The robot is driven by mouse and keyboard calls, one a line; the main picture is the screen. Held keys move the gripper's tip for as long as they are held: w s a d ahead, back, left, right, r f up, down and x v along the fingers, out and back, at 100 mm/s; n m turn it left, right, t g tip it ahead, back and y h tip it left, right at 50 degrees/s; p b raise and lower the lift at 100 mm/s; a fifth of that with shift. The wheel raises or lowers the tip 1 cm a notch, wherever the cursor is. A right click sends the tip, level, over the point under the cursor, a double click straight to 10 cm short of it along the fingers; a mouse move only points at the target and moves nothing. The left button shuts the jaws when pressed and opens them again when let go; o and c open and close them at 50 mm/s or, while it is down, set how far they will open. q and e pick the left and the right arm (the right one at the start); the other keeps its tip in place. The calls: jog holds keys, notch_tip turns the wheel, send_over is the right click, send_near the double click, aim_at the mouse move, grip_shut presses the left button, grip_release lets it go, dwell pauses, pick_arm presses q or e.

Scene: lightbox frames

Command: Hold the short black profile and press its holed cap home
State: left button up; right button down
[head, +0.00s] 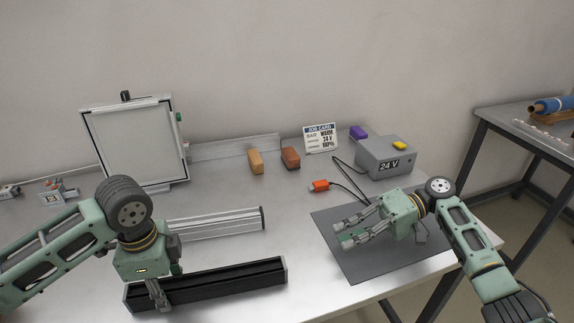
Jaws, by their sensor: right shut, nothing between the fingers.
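A black profile (225,284) lies along the front of the table. Dark end pieces show at its right end (285,270) and left end (127,297); any hole in them is too small to make out. My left gripper (160,293) points down at the profile's left part, with one finger in front of its near side. The other finger is mostly hidden, so its grip is unclear. My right gripper (345,231) is shut and empty above the dark mat (350,266), well right of the profile.
A silver profile (215,225) with a dark end lies behind the black one. A framed panel (137,145), tan block (255,161), brown block (290,158), job card (320,139) and grey 24 V box (385,158) stand farther back. An orange-red connector (319,185) lies on a cable.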

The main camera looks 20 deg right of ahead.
pick_arm(q)
jog(key=shift+o, duration=1.4)
